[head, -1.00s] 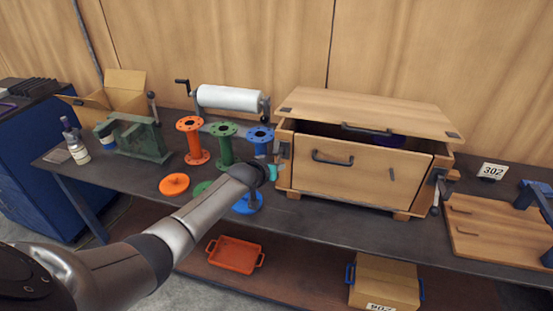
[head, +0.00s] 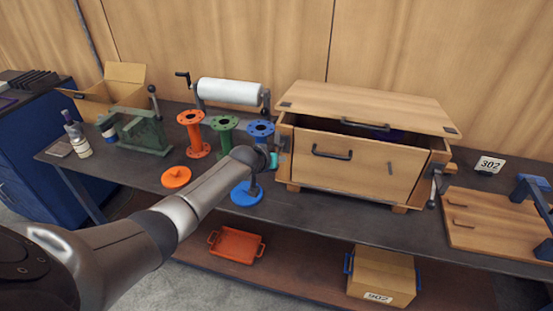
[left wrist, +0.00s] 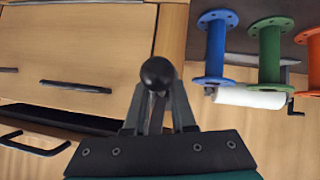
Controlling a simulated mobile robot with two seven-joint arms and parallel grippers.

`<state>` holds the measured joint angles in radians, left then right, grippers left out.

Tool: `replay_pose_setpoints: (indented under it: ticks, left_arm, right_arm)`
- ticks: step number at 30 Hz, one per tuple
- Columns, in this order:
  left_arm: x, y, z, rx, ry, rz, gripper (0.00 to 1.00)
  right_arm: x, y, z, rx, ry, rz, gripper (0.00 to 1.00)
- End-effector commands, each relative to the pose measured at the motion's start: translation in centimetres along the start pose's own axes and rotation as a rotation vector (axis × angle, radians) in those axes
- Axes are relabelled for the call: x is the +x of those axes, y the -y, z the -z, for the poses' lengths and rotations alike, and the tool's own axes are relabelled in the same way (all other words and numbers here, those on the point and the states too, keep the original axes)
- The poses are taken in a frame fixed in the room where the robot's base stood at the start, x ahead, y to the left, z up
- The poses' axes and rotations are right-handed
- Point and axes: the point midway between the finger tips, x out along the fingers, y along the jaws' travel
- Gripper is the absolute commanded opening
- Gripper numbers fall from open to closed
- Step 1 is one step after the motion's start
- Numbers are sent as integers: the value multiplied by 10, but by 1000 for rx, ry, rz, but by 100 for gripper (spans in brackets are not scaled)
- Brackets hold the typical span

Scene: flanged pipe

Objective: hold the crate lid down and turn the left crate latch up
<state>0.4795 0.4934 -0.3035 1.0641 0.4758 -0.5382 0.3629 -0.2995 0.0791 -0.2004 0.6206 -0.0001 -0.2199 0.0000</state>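The wooden crate (head: 352,168) stands on the bench. Its lid (head: 370,105) rests on top with a dark gap at the front edge. The left crate latch (head: 285,138) is on the crate's left front corner, mostly hidden by my arm. My left gripper (head: 280,160) is at this latch. In the left wrist view, the latch's black ball knob (left wrist: 157,74) and its stem lie between my left fingers (left wrist: 157,100). The fingers stand apart on either side of the stem; the knob hides their tips. The right latch (head: 436,186) hangs down. My right gripper is not in view.
Orange, green and blue flanged pipes (head: 192,134) stand left of the crate. A blue flange (head: 246,194) and an orange one (head: 176,177) lie in front. A white roll (head: 230,93) is behind. A wooden board (head: 490,222) lies to the right.

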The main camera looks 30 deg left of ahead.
Motion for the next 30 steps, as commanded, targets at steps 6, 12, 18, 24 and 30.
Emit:
replay_pose_setpoints:
  ticks: [6,12,18,24,30]
  left_arm:
    - [0,0,0,0,0,0,45]
    - [0,0,0,0,0,0,45]
    - [-8,0,0,0,0,-1,45]
    - [-29,0,1,1,-1,-1,45]
    - [-52,0,0,2,-1,-1,45]
  right_arm:
    - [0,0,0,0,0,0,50]
    - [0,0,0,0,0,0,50]
    - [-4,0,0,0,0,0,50]
    - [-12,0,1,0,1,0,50]
    - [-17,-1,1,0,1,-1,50]
